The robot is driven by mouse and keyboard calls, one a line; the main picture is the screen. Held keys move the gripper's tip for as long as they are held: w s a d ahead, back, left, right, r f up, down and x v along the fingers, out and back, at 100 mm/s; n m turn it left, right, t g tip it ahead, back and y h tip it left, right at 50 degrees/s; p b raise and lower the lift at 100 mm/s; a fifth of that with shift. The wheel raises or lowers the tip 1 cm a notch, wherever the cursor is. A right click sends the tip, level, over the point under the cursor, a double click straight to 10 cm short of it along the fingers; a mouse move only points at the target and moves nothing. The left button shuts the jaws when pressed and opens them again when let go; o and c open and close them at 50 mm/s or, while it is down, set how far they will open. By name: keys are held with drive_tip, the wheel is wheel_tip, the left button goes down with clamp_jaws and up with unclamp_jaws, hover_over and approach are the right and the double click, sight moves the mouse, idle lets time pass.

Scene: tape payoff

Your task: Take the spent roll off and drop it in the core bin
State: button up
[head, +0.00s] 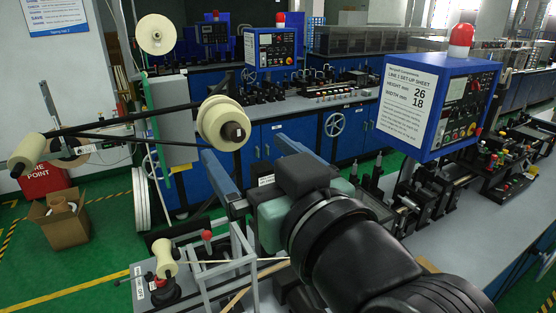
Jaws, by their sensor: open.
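A cream roll (222,122) with a brown core and dark hub sits on the near end of a dark two-bar arm. Another cream roll (25,152) is at that arm's far left end. A cream disc-shaped roll (155,34) is up on a post, and a small cream spool (165,258) stands low in front. I cannot tell which is spent. An open cardboard box (68,233) with pale cores in it, apparently the core bin, is on the floor at left. My gripper (243,146) is open and looks empty, its fingertips right of the large roll.
A grey cabinet (178,118) stands behind the arm. A metal frame (222,255) is beside the low spool, with a pale strip running right. A blue control box (437,105) and a grey bench (455,215) are at right.

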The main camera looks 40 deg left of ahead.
sight(227, 123)
drive_tip(key=shift+x, duration=4.5)
drive_tip(key=c, duration=1.2)
drive_tip(key=shift+o, duration=0.2)
drive_tip(key=shift+r, duration=0.2)
drive_tip(key=shift+r, duration=0.2)
drive_tip(key=shift+d, duration=0.1)
drive_tip(key=shift+b+v, duration=0.3)
drive_tip(key=shift+v, duration=4.4)
